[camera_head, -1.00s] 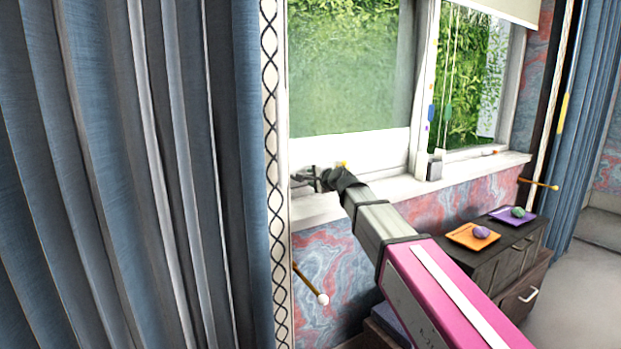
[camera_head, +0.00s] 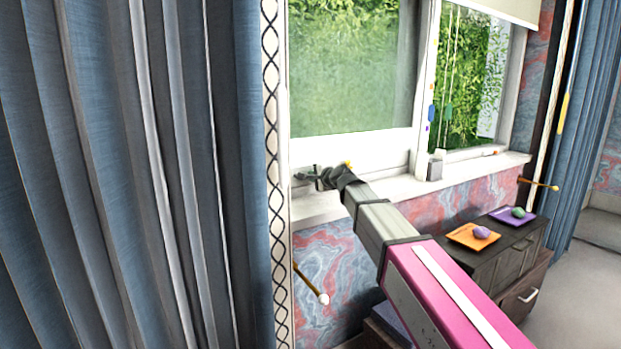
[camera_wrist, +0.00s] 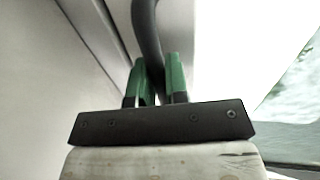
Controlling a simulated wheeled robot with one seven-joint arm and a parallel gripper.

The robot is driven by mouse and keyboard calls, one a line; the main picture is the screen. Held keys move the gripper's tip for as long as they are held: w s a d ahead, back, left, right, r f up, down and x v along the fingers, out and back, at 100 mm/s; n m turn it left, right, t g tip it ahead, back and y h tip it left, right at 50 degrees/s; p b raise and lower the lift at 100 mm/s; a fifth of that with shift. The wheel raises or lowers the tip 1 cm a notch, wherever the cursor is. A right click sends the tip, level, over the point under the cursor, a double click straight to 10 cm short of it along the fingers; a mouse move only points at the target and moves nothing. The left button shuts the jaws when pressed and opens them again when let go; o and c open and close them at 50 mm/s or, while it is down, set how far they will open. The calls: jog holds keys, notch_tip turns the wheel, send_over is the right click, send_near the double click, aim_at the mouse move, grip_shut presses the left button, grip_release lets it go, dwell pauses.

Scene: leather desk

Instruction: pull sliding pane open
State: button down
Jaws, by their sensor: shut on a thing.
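The sliding pane (camera_head: 350,75) is a large glazed panel in a white frame, with green foliage behind it, in the head view. Its white bottom rail (camera_head: 365,145) runs above the sill. My gripper (camera_head: 318,174) is at the lower left of the pane, low by the rail, and looks small and partly blurred there. In the wrist view, my gripper's green fingers (camera_wrist: 155,82) are shut on a dark curved bar (camera_wrist: 146,28), which looks like a handle. The fingers hide its lower end, and I cannot see where it joins the pane.
A narrower window part (camera_head: 470,75) with cords lies to the right, foliage behind it. A blue curtain (camera_head: 120,170) fills the left, its patterned edge near my gripper. A small container (camera_head: 435,167) stands on the sill (camera_head: 400,187). A dark cabinet (camera_head: 515,262) bears orange and purple trays.

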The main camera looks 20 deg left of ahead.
jog(key=w+d, duration=0.4)
jog(key=w, duration=0.1)
jog(key=w+d, duration=0.4)
jog(key=w, duration=0.1)
jog(key=w+d, duration=0.4)
jog(key=w, duration=0.1)
jog(key=shift+w+d, duration=0.3)
jog(key=shift+w, duration=0.05)
jog(key=c, duration=1.1)
grip_release()
jog(key=shift+c, duration=0.2)
jog(key=v, duration=1)
jog(key=shift+s+d, duration=0.25)
jog(key=shift+d, duration=0.05)
